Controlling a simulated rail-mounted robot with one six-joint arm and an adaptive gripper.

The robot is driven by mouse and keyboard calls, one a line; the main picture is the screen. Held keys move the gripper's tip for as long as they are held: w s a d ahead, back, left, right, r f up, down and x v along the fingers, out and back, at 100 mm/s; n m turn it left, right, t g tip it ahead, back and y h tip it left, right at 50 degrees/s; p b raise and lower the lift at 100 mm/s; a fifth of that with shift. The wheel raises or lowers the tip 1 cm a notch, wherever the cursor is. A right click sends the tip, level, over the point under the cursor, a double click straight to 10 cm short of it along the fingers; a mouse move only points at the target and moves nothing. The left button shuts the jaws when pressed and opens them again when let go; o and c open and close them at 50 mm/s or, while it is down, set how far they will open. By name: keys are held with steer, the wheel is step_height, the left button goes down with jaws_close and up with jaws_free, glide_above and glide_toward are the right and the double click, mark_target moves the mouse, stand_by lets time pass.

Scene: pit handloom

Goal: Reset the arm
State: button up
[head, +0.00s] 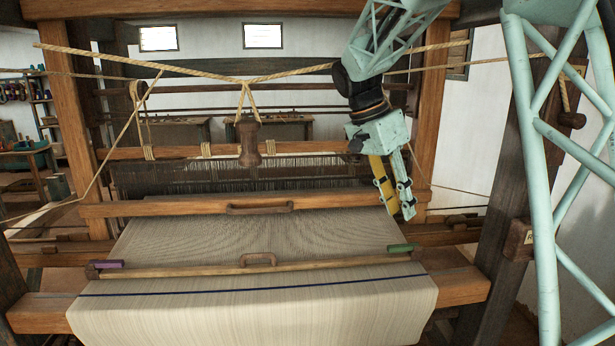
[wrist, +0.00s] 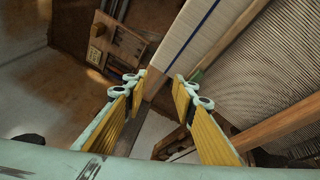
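My arm (head: 375,55) reaches down from the top right of the head view. My gripper (head: 399,210) hangs in the air in front of the right side of the loom, above the cloth's right edge, pointing down. In the wrist view my gripper (wrist: 163,84) has its two yellow-padded fingers spread apart with nothing between them. The gripper is open and empty. No contact with the loom shows.
The loom's wooden beater (head: 200,206) spans the warp. Striped cloth (head: 250,310) lies at the front, with a wooden rod (head: 200,271) across it. Ropes (head: 140,62) cross above. The right post (head: 432,100) stands close behind my gripper. A wooden box (wrist: 115,45) shows below.

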steer(key=s+r+n+t+y+b, duration=0.3)
steer(key=s+n, duration=0.6)
steer(key=s, duration=2.5)
steer(key=s+a+f+n+t+y, duration=0.1)
steer(key=s+a+f+n, duration=0.1)
steer(key=s, duration=0.9)
step_height(320, 180, down, 2)
steer(key=shift+s+f+n, duration=0.1)
steer(key=shift+s+n, duration=0.05)
steer(key=shift+n, duration=0.35)
